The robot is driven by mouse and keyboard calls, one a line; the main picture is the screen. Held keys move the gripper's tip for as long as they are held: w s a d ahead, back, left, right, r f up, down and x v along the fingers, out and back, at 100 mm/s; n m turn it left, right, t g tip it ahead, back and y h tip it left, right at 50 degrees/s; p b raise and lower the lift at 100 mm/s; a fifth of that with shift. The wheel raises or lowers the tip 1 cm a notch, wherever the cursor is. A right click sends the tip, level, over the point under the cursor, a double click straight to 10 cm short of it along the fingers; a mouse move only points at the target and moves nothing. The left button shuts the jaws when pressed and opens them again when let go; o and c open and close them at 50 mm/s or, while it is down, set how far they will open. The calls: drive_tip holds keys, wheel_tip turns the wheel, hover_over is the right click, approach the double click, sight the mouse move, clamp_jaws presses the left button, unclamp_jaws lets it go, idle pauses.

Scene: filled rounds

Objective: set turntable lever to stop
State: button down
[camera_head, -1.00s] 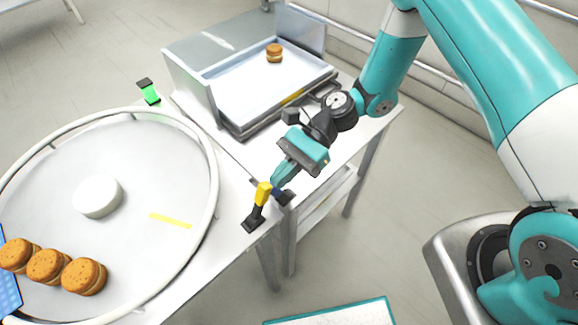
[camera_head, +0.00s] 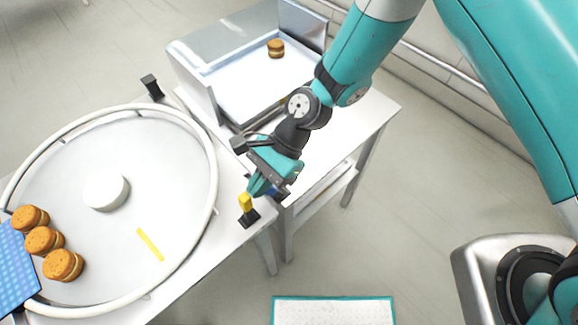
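The lever, with a yellow handle (camera_head: 246,203) on a black base, stands at the right front edge of the turntable's table. Its handle looks close to upright, leaning slightly left. The turntable (camera_head: 105,235) is a round grey plate inside a white ring rail, with a yellow stripe (camera_head: 150,244) and a white hub (camera_head: 105,191). My gripper (camera_head: 259,187) is just above and right of the handle, close to it. I cannot tell whether they touch. Its fingers are small and partly hidden, so their opening does not show.
Several filled rounds (camera_head: 44,241) sit on the turntable's left, beside a blue studded panel (camera_head: 14,262). A black post (camera_head: 152,87) stands behind the ring. A side table holds a white tray (camera_head: 245,85) with one round (camera_head: 276,48).

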sight(245, 199)
drive_tip(key=s+a+t+h, duration=0.1)
drive_tip(key=s+a+p, duration=0.1)
drive_tip(key=shift+s+a+r+t+h+p, duration=0.2)
drive_tip(key=shift+a+r+t+h+p, duration=0.1)
drive_tip(key=shift+r+t+h, duration=0.1)
drive_tip(key=shift+s+a+f+t+h, duration=0.15)
drive_tip(key=shift+s+a+t+h, duration=0.2)
drive_tip(key=shift+t+h, duration=0.15)
drive_tip(key=shift+s+a+f, duration=0.2)
drive_tip(key=shift+s+a, duration=0.35)
drive_tip(key=shift+s, duration=0.1)
drive_tip(key=shift+r, duration=0.1)
drive_tip(key=w+d+r, duration=0.1)
drive_tip(key=w, duration=0.1)
drive_tip(key=w+d+r+p, duration=0.1)
drive_tip(key=w+d+r, duration=0.1)
drive_tip(key=s+b+v, duration=0.1)
drive_tip(key=b+v, duration=0.1)
drive_tip(key=v, duration=0.6)
drive_tip(key=shift+r, duration=0.35)
